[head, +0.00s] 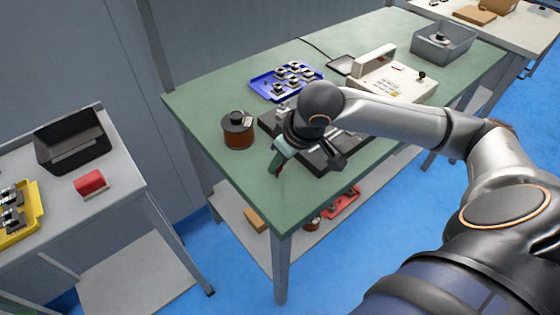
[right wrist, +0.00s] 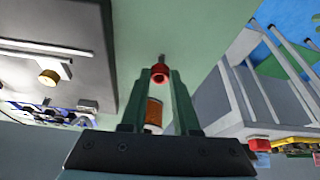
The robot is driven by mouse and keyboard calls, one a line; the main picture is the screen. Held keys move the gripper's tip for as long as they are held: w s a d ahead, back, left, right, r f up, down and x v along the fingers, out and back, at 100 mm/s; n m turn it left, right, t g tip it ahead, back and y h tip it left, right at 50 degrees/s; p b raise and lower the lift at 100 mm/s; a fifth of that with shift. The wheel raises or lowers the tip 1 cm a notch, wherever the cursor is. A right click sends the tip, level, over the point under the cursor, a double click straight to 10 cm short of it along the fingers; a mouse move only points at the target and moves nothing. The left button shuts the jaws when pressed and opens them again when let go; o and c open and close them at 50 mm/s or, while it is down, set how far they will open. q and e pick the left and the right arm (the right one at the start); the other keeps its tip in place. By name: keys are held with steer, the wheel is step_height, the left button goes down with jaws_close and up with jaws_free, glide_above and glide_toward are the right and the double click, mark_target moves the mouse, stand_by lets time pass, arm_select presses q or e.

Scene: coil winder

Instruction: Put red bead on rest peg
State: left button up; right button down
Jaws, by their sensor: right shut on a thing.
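The red bead (right wrist: 160,73) sits between the two green fingertips of my right gripper (right wrist: 161,78) in the right wrist view. The gripper is shut on it. A thin grey tip (right wrist: 161,59) shows just past the bead; I cannot tell whether it is the rest peg or a part of the bead. In the head view my right gripper (head: 279,165) is low over the front left part of the green table (head: 240,185), with a speck of red at its tip. I cannot clearly make out the rest peg. My left gripper is not in view.
A copper wire spool (head: 238,132) stands left of my gripper. The dark winder base (head: 330,150) is under and right of my wrist. A blue tray (head: 262,89) of parts, a white machine (head: 392,82) and a grey bin (head: 443,45) stand behind. The table's front left corner is clear.

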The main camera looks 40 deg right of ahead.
stand_by(0.4)
steer(key=shift+f, duration=0.5)
steer(key=shift+f, duration=0.15)
steer(key=shift+f+b, duration=0.3)
steer(key=shift+f, duration=0.2)
steer(key=c, duration=0.6)
jaws_free()
